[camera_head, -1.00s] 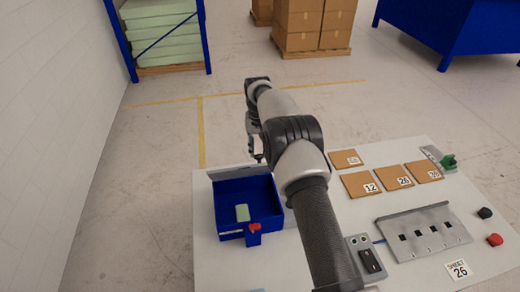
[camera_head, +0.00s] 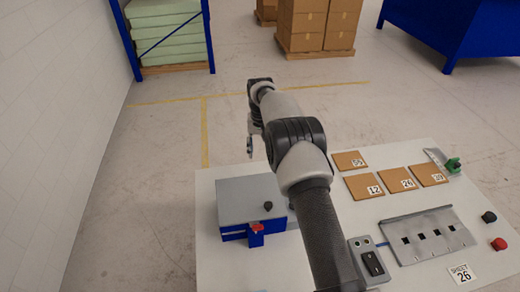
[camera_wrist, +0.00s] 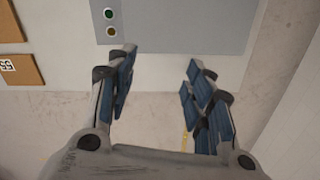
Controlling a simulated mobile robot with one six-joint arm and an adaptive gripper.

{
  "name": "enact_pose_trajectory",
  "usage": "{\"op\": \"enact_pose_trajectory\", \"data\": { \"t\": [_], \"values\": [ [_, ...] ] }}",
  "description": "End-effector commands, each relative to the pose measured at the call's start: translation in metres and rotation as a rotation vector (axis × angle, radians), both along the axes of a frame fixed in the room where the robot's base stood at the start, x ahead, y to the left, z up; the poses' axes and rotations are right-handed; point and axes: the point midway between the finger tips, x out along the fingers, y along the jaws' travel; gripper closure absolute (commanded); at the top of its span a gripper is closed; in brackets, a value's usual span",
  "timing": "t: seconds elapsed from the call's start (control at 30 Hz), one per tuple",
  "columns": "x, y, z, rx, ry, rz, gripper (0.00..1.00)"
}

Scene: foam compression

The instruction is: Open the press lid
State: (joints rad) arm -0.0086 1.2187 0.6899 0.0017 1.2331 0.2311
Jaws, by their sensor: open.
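The press (camera_head: 232,233) is a blue box on the left of the white table in the head view. Its flat grey lid (camera_head: 240,195) lies down over the box and hides the inside. A dark knob (camera_head: 268,206) stands on the lid near its front right corner. A red part (camera_head: 268,233) sits on a blue block at the front. My gripper (camera_head: 250,148) hangs beyond the table's back edge, behind the lid and apart from it. In the wrist view my gripper (camera_wrist: 158,85) is open and empty, with a grey plate, probably the lid (camera_wrist: 190,25), ahead.
Several numbered brown sheets (camera_head: 395,178) lie on the table (camera_head: 205,270) to the right of my arm. A grey slotted plate (camera_head: 425,235), black button (camera_head: 489,217) and red button (camera_head: 499,243) are at the right. A switch box (camera_head: 370,260) stands beside my arm.

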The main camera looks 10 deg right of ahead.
Motion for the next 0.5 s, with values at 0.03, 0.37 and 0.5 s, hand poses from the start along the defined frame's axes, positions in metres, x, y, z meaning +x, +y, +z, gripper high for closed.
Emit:
{"op": "enact_pose_trajectory", "data": {
  "t": [0.03,0.37,0.5],
  "values": [
    [0.0,0.0,0.003,0.0,-0.002,0.0,0.52],
    [0.001,0.0,0.059,0.0,-0.005,0.001,0.52],
    [0.001,0.001,0.088,0.0,-0.005,0.001,0.52]
  ]
}}
